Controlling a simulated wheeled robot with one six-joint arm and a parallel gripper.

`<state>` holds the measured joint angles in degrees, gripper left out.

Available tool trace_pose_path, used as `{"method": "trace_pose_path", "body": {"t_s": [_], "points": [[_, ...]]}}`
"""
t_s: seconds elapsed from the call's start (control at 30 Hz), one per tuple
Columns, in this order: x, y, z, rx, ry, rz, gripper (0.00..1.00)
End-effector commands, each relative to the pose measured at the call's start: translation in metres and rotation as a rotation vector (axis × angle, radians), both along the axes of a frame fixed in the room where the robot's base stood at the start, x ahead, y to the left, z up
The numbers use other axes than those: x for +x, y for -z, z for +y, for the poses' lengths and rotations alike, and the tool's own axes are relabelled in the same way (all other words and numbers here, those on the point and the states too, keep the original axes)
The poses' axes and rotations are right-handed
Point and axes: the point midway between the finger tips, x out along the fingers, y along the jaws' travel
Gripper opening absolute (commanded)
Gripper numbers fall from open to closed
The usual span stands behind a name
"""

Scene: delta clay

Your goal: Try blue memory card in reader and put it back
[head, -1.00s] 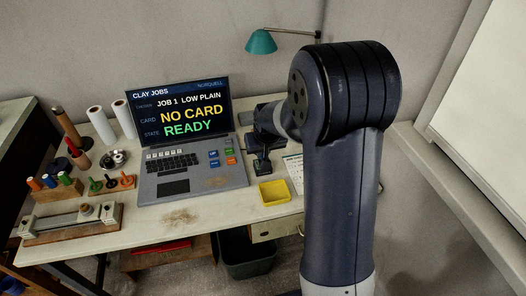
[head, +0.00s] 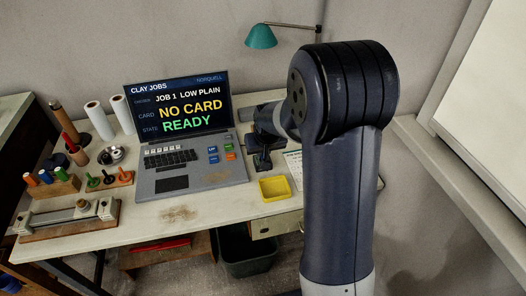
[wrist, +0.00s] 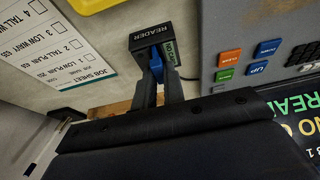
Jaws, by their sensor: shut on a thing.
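My gripper (wrist: 158,84) is shut on the blue memory card (wrist: 156,66), a small blue piece between the fingertips. The card is right at the near face of the dark reader (wrist: 150,36), labelled READER; I cannot tell whether any of it is inside the slot. A small green label beside the slot appears to read NO CARD. In the head view my gripper (head: 262,162) is to the right of the laptop (head: 188,178), and the card is too small to make out there. The laptop screen (head: 178,106) reads NO CARD and READY.
A yellow tray (head: 274,189) stands in front of the gripper, beside a job sheet (wrist: 50,45). Coloured laptop keys (wrist: 230,58) are close on the right of the reader in the wrist view. Several coloured-handled tools (head: 108,179) stand at the left.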

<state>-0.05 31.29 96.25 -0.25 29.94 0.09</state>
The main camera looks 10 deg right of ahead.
Motion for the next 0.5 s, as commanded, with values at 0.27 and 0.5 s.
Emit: {"method": "trace_pose_path", "body": {"t_s": [0.27,0.5], "points": [[0.0001,-0.0004,0.0000,0.000,0.000,0.000,0.19],[0.0001,-0.0004,0.0000,0.000,0.000,0.000,0.36]]}}
